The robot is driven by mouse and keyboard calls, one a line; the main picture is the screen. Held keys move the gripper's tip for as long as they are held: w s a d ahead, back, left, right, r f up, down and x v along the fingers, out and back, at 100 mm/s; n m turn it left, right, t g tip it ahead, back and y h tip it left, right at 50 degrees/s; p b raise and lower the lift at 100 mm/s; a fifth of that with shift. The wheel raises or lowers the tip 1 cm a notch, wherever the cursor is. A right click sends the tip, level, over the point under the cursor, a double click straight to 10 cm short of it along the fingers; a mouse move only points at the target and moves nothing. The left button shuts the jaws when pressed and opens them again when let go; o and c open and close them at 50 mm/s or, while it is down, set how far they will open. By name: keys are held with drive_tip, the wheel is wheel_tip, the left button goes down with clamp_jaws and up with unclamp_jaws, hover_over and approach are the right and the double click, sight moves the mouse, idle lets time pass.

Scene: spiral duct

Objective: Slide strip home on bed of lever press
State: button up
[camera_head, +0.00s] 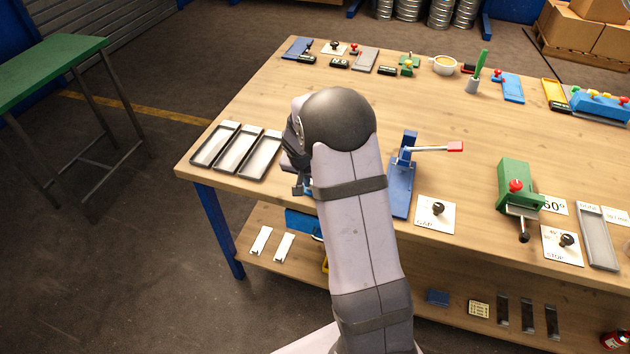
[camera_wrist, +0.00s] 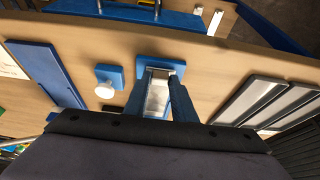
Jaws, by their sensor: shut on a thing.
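The lever press (camera_head: 402,180) is blue, with a flat bed and a lever ending in a red grip, on the bench right of my arm. In the wrist view, its flat blue bed (camera_wrist: 48,75) is at the left. My gripper (camera_wrist: 161,88) is shut on a pale metallic piece (camera_wrist: 157,98), seemingly the strip, over a small blue block (camera_wrist: 150,60). The gripper is apart from the press, between it and the trays. In the head view my arm hides the fingers and the held piece. Whether the piece touches the block is unclear.
Grey trays (camera_head: 228,163) stand left of my gripper at the bench end. A white knob on a blue base (camera_wrist: 108,80) lies between the gripper and press in the wrist view. A card with a black knob (camera_head: 436,224) and a green device (camera_head: 518,183) lie right of the press.

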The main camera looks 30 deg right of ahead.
drive_tip(key=shift+s+a+b, duration=0.5)
drive_tip(key=shift+s+a, duration=0.1)
drive_tip(key=shift+s, duration=0.05)
drive_tip(key=shift+r, duration=0.15)
wheel_tip(320, 180, up, 7)
drive_tip(key=p, duration=0.4)
idle(0.4)
drive_tip(key=s+d+p, duration=0.7)
drive_tip(key=s+d, duration=0.9)
drive_tip(key=shift+s+f, duration=0.25)
drive_tip(key=shift+f, duration=0.05)
drive_tip(key=shift+f, duration=0.2)
